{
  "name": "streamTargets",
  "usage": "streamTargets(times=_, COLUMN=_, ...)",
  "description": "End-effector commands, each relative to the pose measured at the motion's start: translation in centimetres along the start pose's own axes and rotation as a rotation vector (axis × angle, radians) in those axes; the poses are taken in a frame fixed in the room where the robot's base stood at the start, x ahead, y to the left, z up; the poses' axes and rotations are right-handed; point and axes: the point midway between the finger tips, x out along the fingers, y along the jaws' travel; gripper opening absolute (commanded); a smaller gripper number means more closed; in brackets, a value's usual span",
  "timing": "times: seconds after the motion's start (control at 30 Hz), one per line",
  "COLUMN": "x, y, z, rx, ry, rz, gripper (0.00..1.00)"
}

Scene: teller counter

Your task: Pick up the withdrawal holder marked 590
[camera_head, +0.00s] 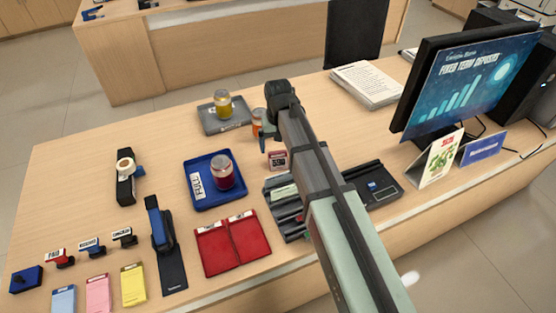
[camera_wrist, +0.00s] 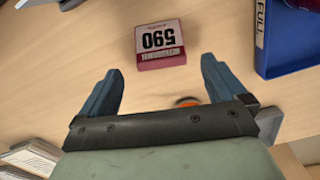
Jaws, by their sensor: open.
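The withdrawal holder marked 590 (camera_head: 278,160) is a small dark red block with a pale printed label. It stands on the counter between the blue tray and my arm. In the wrist view the holder (camera_wrist: 161,45) shows its number upside down, and it lies just beyond the fingertips, roughly centred between them. My gripper (camera_wrist: 161,70) is open, with its two blue-grey fingers apart and nothing between them.
A blue tray (camera_head: 207,203) marked FULL holds a dark red jar (camera_head: 222,172). An orange jar (camera_head: 257,125) stands close behind my gripper. A grey tray (camera_head: 240,127) holds a yellow jar (camera_head: 223,104).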

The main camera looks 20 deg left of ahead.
Motion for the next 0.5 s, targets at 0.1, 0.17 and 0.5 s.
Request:
streamTargets(times=0.1, x=1.4, y=-0.1, z=-0.1, rx=0.0, ry=-0.002, rz=0.0, gripper=0.98)
streamTargets(times=0.17, x=2.1, y=-0.2, z=-0.2, rx=0.0, ry=-0.002, rz=0.0, gripper=0.98)
streamTargets(times=0.5, x=4.5, y=-0.2, z=-0.3, rx=0.0, ry=0.0, rz=0.0, gripper=0.98)
